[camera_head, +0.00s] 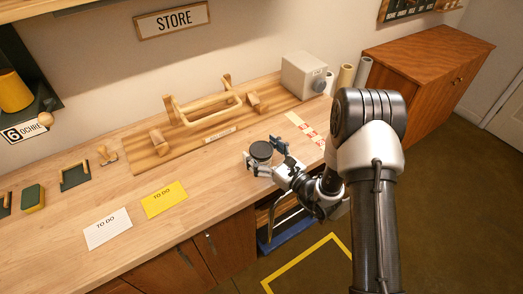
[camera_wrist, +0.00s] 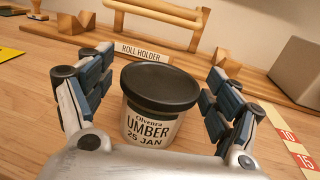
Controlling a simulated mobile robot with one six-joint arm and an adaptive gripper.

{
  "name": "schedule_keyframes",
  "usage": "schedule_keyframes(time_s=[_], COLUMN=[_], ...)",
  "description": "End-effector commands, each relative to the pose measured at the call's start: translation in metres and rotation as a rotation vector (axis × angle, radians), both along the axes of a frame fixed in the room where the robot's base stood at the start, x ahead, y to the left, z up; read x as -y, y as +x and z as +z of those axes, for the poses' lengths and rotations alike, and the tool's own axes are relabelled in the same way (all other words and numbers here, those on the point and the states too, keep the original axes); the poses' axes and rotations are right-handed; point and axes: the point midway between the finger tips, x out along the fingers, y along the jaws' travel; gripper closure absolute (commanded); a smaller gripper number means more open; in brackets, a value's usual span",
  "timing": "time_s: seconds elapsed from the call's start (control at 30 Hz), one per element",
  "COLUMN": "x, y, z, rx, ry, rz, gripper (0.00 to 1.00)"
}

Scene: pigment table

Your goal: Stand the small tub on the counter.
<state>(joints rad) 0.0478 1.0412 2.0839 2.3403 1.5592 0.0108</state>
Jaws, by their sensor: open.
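The small tub (camera_wrist: 152,118) has a black lid and a pale label reading "Olvenra UMBER 25 JAN". It stands upright on the wooden counter (camera_wrist: 30,110) in the wrist view. In the head view the tub (camera_head: 261,151) shows near the counter's front edge, its lid uppermost. My gripper (camera_wrist: 157,85) is open, with one finger on each side of the tub and a visible gap on both sides. In the head view my gripper (camera_head: 267,156) reaches in from the right at the tub.
A wooden roll holder (camera_head: 205,115) stands behind the tub. A grey box (camera_head: 304,75) is at the back right. A numbered strip (camera_head: 305,130) lies right of the tub. "TO DO" cards, yellow (camera_head: 164,199) and white (camera_head: 107,229), lie left. Bare counter lies between cards and tub.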

Motion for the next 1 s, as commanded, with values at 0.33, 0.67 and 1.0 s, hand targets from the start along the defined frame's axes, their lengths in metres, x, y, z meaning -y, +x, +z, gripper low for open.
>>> schedule_keyframes(time_s=[0.33,0.67,1.0], x=[0.016,0.064,0.082], y=[-0.015,-0.067,-0.088], z=[0.004,0.004,0.004], rx=[-0.003,-0.003,0.001], ry=[0.000,0.002,0.001], rz=[-0.004,-0.005,0.000], gripper=[0.17,0.17,0.17])
